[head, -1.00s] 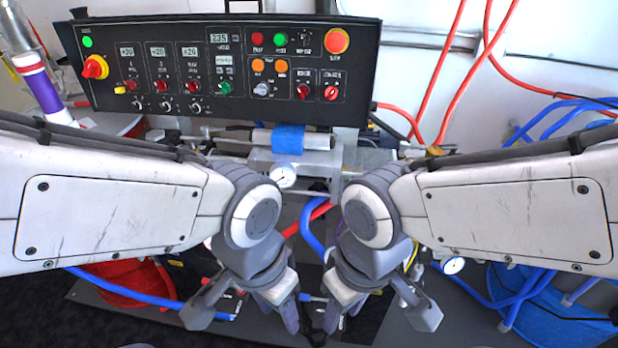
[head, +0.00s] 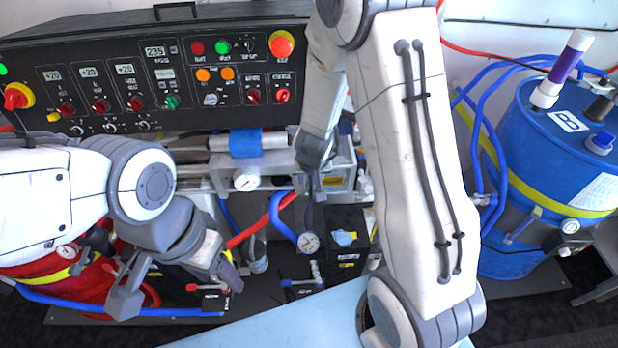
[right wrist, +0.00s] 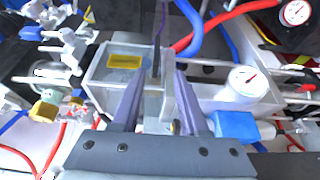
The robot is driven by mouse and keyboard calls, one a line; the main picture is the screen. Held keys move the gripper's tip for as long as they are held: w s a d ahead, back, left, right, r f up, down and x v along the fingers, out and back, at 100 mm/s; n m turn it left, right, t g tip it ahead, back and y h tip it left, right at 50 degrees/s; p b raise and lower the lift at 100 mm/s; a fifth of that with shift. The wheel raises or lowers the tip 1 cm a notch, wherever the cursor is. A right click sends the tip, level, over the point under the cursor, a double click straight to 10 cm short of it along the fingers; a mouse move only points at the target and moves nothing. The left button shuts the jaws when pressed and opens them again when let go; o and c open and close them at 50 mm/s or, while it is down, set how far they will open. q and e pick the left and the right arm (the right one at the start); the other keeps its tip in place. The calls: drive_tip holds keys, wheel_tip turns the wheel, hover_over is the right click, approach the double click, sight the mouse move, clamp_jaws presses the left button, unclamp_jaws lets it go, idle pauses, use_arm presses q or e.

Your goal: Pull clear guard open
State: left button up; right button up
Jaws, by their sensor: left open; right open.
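The clear guard (right wrist: 102,72) is a see-through box with a yellow label, left of centre in the right wrist view. In the head view it shows partly behind my right gripper (head: 314,182), with its yellow label at the front. My right gripper, also in the right wrist view (right wrist: 160,78), is open. Its fingers point at the guard's edge, and a pale upright strip of it shows between them. I cannot tell whether they touch it. My left gripper (head: 232,278) is open and empty, low at the left, away from the guard.
The black control panel (head: 170,75) stands behind the guard. A blue-wrapped cylinder (head: 245,143) and a gauge (head: 246,180) lie left of it. Red and blue hoses run below. A blue drum (head: 555,150) stands at the right.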

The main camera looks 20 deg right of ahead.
sight(311, 188)
drive_tip(key=b+x, duration=0.1)
drive_tip(key=x, duration=0.2)
drive_tip(key=b+x, duration=0.2)
drive_tip(key=x, duration=0.1)
drive_tip(key=b+x, duration=0.2)
drive_tip(key=x, duration=0.1)
drive_tip(key=shift+w+d+f, duration=0.1)
drive_tip(key=shift+d+f, duration=0.15)
drive_tip(key=shift+d, duration=0.1)
drive_tip(key=shift+w+f+b, duration=0.2)
drive_tip(key=shift+f+b, duration=0.1)
drive_tip(key=shift+f, duration=0.15)
clamp_jaws()
idle(0.6)
